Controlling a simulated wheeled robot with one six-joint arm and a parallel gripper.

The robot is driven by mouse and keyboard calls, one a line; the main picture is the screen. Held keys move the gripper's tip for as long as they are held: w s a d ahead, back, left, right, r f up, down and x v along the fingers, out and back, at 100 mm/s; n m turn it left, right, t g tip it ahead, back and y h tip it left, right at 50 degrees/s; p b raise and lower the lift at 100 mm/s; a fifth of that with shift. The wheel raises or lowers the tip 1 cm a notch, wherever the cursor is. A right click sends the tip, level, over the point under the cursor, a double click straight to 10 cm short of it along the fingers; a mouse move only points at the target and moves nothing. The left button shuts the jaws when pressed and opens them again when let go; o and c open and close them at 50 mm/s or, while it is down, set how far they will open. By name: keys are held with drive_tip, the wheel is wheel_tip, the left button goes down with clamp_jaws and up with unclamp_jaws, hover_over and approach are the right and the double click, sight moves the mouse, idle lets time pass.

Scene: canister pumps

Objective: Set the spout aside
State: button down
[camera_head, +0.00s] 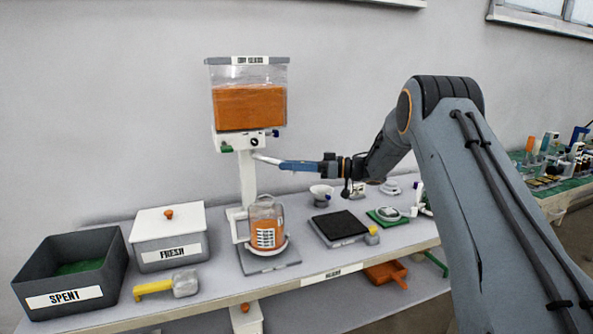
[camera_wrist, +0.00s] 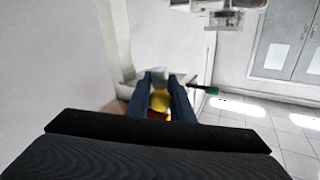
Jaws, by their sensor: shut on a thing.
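The spout (camera_head: 266,159) is a short pale tube at the dispenser's valve block, below the clear hopper of orange contents. My gripper (camera_head: 285,164) reaches in from the right with its blue fingers shut on the spout's outer end. The spout's inner end is at the valve block; I cannot tell whether it is still joined. In the wrist view my gripper (camera_wrist: 161,84) shows two dark blue fingers with a pale piece of the spout (camera_wrist: 160,73) between their tips. A blurred yellow patch shows closer in between the fingers.
A canister (camera_head: 267,226) with orange contents stands below the dispenser (camera_head: 249,108). The grey SPENT bin (camera_head: 65,299) and white FRESH box (camera_head: 170,251) are at the left. A yellow-handled tool (camera_head: 155,287) lies in front. A small funnel (camera_head: 321,191), black pad (camera_head: 339,225) and green mat (camera_head: 374,216) are right.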

drive_tip(key=shift+a, duration=0.1)
drive_tip(key=c, duration=1.6)
unclamp_jaws()
drive_tip(key=shift+a, duration=0.1)
drive_tip(key=shift+o, duration=0.2)
drive_tip(key=shift+d, duration=0.25)
drive_tip(key=b+v, duration=0.1)
drive_tip(key=v, duration=0.6)
drive_tip(key=shift+d+b, duration=0.3)
drive_tip(key=shift+d, duration=0.05)
